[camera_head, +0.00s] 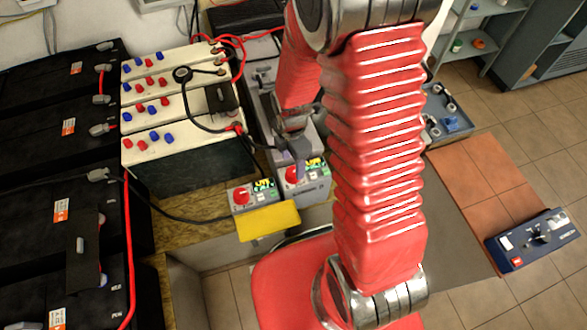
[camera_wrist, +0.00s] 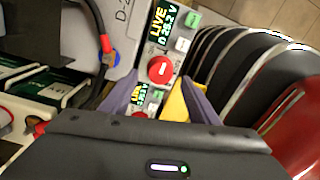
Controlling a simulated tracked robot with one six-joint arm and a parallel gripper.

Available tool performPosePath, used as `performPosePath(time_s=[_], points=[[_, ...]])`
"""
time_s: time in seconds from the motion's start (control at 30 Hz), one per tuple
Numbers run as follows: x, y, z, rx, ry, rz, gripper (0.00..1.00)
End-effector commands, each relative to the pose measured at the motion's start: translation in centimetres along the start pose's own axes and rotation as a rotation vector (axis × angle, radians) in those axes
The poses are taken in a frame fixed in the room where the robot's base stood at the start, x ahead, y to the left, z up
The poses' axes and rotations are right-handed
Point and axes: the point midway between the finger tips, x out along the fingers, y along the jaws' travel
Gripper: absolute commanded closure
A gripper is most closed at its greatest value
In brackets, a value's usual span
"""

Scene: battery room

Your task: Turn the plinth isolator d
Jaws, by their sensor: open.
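Isolator d is a grey box (camera_head: 312,190) with a round red knob (camera_head: 291,174), on the right of two similar boxes. In the wrist view its lit display (camera_wrist: 163,27) reads "LIVE" and "D 26.2 V". My gripper (camera_wrist: 160,98) is open, with grey-purple fingers apart on either side below the knob in the picture. No contact with the knob can be made out. In the head view my gripper (camera_head: 296,150) is by the box's back, its fingers partly hidden.
A second isolator (camera_head: 256,207) with a red knob stands just left, with a yellow block (camera_head: 268,221) before it. Black cables and white batteries (camera_head: 180,95) lie behind left. A blue device (camera_head: 533,240) is at far right.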

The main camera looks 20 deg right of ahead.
Motion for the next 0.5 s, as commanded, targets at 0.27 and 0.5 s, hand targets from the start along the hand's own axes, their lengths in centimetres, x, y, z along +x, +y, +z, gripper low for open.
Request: performPosePath(time_s=[0.27, 0.5], points=[[3.0, -0.1, 0.0, 0.0, 0.001, -0.003, 0.45], [4.5, 0.0, 0.0, 0.001, 0.0, -0.001, 0.45]])
